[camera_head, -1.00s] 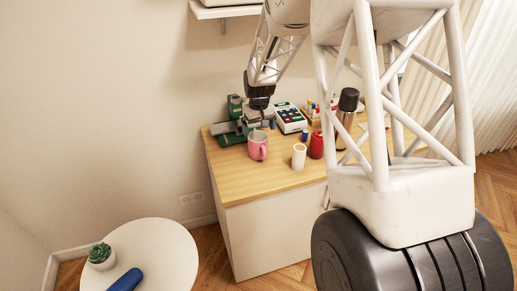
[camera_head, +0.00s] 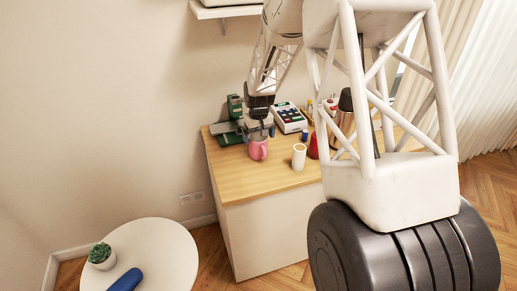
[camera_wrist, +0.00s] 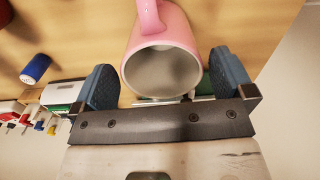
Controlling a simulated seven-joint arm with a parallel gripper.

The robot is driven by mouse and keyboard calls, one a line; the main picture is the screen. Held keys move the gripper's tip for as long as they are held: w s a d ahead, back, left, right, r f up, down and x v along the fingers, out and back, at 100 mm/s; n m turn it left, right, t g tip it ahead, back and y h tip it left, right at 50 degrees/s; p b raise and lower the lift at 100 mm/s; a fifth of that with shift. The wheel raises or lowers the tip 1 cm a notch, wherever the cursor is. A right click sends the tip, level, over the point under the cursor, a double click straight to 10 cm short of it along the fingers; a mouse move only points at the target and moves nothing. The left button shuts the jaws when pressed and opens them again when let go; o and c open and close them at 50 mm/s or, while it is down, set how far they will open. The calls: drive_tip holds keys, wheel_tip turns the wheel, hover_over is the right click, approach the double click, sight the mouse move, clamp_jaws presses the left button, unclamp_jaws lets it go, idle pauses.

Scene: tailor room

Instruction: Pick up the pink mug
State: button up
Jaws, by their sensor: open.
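The pink mug (camera_head: 258,150) stands upright near the left end of the wooden desk top. In the wrist view the pink mug (camera_wrist: 162,55) fills the upper middle, with its grey inside showing and its handle pointing to the top of the picture. My gripper (camera_wrist: 163,85) is open, with one blue-padded finger at each side of the mug's rim and a small gap visible at least on the right. In the head view my gripper (camera_head: 260,128) is just above and behind the mug. Its fingertips are too small there to tell apart.
A white cup (camera_head: 299,157) stands right of the mug, with a red object (camera_head: 313,147) beyond it. A card terminal or calculator (camera_head: 290,118) and green-grey equipment (camera_head: 230,132) are behind. The desk's front strip (camera_head: 250,188) is bare. A blue cylinder (camera_wrist: 36,69) shows in the wrist view.

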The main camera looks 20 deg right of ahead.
drive_tip(key=shift+f, duration=2)
drive_tip(key=c, duration=0.9)
drive_tip(key=shift+c, duration=0.2)
drive_tip(key=shift+r, duration=0.2)
drive_tip(key=shift+r, duration=1.5)
drive_tip(key=shift+s+r, duration=0.15)
drive_tip(key=shift+s, duration=0.15)
drive_tip(key=s+a+r, duration=0.1)
drive_tip(key=s+a, duration=0.1)
drive_tip(key=s, duration=1.3)
drive_tip(key=shift+s+r, duration=0.15)
drive_tip(key=shift+r, duration=0.05)
